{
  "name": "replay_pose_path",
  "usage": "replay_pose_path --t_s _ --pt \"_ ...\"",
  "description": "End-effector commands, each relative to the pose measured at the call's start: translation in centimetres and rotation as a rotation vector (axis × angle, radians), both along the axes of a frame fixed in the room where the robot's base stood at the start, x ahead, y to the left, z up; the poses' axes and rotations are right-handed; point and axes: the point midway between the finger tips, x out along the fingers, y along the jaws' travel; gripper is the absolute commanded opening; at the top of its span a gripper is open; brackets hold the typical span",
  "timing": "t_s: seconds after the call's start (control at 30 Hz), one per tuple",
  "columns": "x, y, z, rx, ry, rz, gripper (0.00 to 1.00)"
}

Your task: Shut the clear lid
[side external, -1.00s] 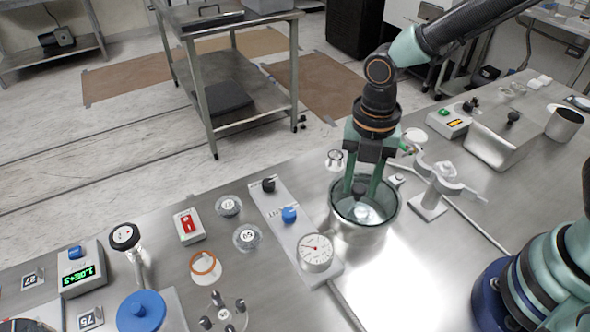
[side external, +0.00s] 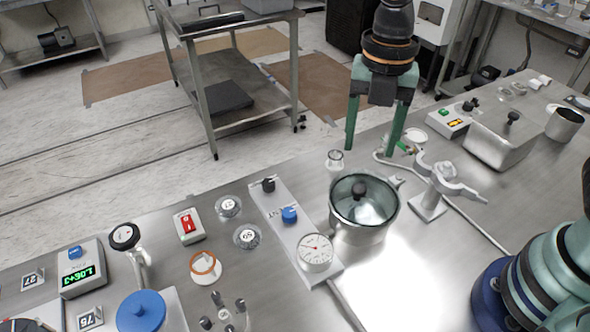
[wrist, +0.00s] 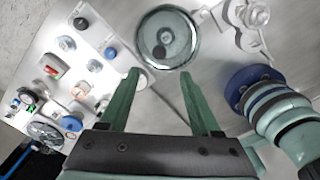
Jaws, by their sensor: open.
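The clear lid (side external: 376,212) is a round greenish glass disc with a dark knob, lying over the mouth of a steel pot (side external: 358,234). It looks about level, but I cannot tell whether its edge sits tight all round. In the wrist view the lid (wrist: 180,42) covers the round pot at top centre, with its dark knob toward the lower left. My gripper (side external: 371,150) is open and empty, raised above and behind the pot in the side view, clear of the knob. In the wrist view my gripper (wrist: 160,74) has its two green fingers spread below the pot.
A panel with a blue knob (side external: 289,214) and a dial gauge (side external: 316,252) stands close left of the pot. A metal clamp-like fixture (side external: 440,185) stands close right. A steel box (side external: 500,138) and a cup (side external: 565,123) are farther right. Bare bench lies in front.

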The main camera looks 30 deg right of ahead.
Motion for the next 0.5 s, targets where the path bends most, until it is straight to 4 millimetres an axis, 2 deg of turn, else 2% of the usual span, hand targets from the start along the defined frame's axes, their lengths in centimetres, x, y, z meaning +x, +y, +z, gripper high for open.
replay_pose_path --t_s 0.1,0.2,0.5 --pt "0.1 0.0 1.5 0.001 -0.003 0.000 0.64" --pt "0.0 0.0 2.1 0.001 -0.001 0.000 0.64" --pt "0.0 0.0 2.3 0.000 0.000 0.000 0.64"
